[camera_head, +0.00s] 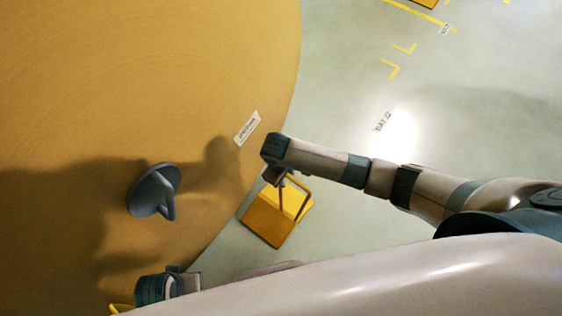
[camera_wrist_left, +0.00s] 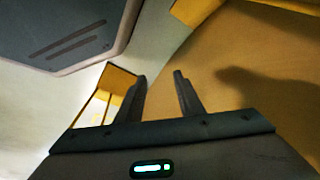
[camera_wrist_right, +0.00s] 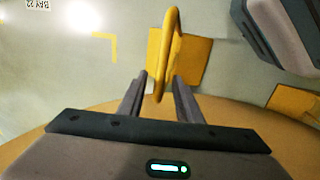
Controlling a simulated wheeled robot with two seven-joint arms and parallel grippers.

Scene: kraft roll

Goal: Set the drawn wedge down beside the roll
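A yellow wedge (camera_head: 268,217) with a loop handle lies at the right side of the large tan roll (camera_head: 90,110). My right gripper (camera_head: 283,181) is over its handle. In the right wrist view the wedge (camera_wrist_right: 190,66) shows below, and the handle (camera_wrist_right: 166,50) reaches between the fingers (camera_wrist_right: 160,76), with gaps on both sides. Whether the wedge rests fully on the floor is hard to tell. My left gripper (camera_wrist_left: 160,74) has its fingers apart and nothing between them; in the head view its fingertips are hidden.
A second yellow piece (camera_head: 121,308) shows by my left arm, mostly hidden. The pale floor at right is open, with yellow marks (camera_head: 391,69) and bay lettering.

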